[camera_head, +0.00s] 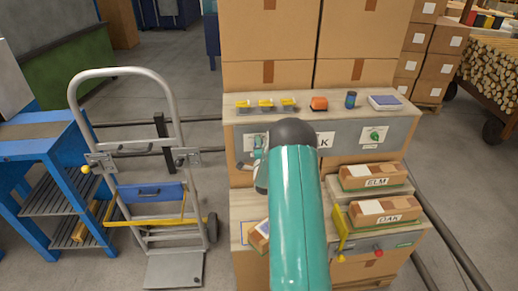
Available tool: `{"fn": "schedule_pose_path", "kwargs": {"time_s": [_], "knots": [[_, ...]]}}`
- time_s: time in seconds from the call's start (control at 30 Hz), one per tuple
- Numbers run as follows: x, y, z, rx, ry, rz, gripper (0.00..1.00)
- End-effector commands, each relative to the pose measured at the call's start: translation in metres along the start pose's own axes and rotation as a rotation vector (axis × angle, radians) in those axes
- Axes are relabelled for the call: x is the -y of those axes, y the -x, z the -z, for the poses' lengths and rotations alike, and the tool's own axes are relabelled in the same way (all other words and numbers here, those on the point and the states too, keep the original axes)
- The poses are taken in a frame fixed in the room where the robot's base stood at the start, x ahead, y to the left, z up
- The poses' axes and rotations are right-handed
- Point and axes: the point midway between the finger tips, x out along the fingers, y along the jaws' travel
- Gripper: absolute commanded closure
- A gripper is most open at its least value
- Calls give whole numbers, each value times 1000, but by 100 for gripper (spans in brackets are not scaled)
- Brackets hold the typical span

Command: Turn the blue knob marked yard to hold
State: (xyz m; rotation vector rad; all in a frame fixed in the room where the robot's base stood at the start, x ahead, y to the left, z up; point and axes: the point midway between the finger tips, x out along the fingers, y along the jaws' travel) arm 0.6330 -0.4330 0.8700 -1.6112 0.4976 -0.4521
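A grey panel (349,134) runs along the front of the wooden stand. A green knob (374,136) on a white plate sits at its right. At its left is another white plate (247,142), with a small teal part over it that I cannot tell as knob or part of my arm. No blue knob marked yard can be made out; my teal and black arm covers the panel's middle, leaving a label ending in K partly showing. My gripper (251,163) is small and partly hidden left of the arm, near the left plate; its opening is unclear.
Boxes marked ELM (375,176) and OAK (384,211) sit below, beside a yellow lever (340,230). A hand truck (150,190) stands left.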

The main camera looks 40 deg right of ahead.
Motion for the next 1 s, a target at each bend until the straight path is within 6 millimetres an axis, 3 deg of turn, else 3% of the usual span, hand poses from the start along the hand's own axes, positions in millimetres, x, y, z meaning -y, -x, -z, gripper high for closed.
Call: {"fn": "schedule_pose_path", "kwargs": {"time_s": [0.27, 0.7, 0.83, 1.0], "knots": [[0, 14, 1, -1, 1, -2, 46], [0, 107, 0, 1, 0, -2, 46], [0, 126, 0, 1, 0, -1, 46], [0, 138, 0, 0, 0, 1, 46]]}}
